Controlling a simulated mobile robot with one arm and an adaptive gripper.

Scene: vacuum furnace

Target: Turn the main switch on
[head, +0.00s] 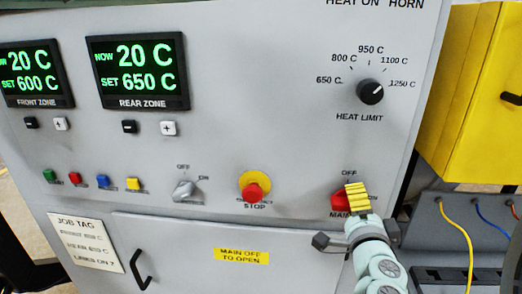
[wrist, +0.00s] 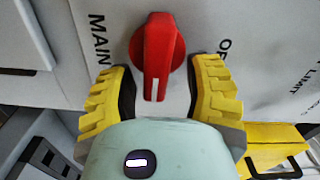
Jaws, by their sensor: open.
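The main switch is a red rotary knob (head: 338,201) at the lower right of the grey panel, with OFF above it and MAIN below, in the head view. My gripper (head: 354,188) is in front of its right side and hides part of it and the lettering. In the wrist view the knob (wrist: 155,45) lies between the yellow fingertips of my open gripper (wrist: 163,68), with a visible gap on each side. The knob's white mark points to the bottom of that picture, not toward the partly visible OFF label at right.
A red emergency stop (head: 253,191) on a yellow disc and a grey OFF/ON knob (head: 185,190) sit to the left. The HEAT LIMIT dial (head: 371,91) is above. A yellow box (head: 478,100) stands at right. A door with a black handle (head: 141,268) is below.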

